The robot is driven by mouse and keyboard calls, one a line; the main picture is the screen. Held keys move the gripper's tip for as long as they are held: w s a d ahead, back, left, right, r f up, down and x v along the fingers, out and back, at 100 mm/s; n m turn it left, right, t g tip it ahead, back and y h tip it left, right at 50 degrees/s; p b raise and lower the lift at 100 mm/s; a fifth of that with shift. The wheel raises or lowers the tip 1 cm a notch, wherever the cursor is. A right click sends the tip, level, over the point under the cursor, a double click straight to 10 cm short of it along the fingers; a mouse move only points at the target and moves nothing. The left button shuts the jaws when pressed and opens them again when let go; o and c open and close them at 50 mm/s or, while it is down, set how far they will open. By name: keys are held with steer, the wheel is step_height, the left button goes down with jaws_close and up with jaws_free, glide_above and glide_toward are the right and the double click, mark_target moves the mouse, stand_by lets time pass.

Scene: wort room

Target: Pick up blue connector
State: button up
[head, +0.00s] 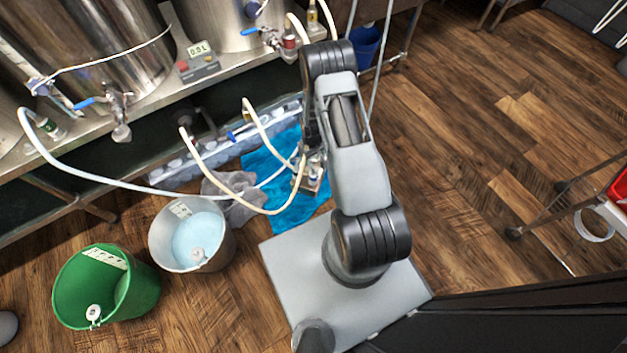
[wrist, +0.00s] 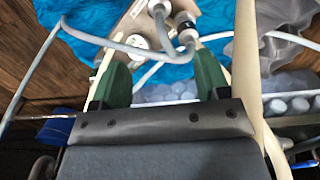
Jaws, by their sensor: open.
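My gripper (wrist: 160,72) is open, its two dark green fingers apart with nothing held between them. Beyond the fingertips in the wrist view, a grey hose fitting with a dark band (wrist: 185,32) stands on a pale plate (wrist: 208,22). I cannot tell whether the band is blue. A second hose end (wrist: 158,8) is beside it. In the head view, my arm partly hides the small pump-like unit (head: 312,180) on the blue cloth (head: 292,212). A small bluish fitting (head: 253,9) shows on the upper steel tank; I cannot tell whether it is the blue connector.
Pale hoses (head: 205,175) loop down from the steel bench (head: 150,98) near my arm. A grey bucket (head: 225,255) and a green bucket (head: 142,290) stand at left. A grey rag (head: 232,190) lies beside the blue cloth. The wooden floor (head: 480,120) at right is mostly free.

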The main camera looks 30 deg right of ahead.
mark_target(313, 171)
step_height(313, 171, down, 15)
steer(key=b, duration=0.5)
steer(key=shift+s+r+b, duration=0.15)
steer(key=shift+b, duration=0.2)
steer(key=shift+r, duration=0.1)
steer(key=c, duration=1.1)
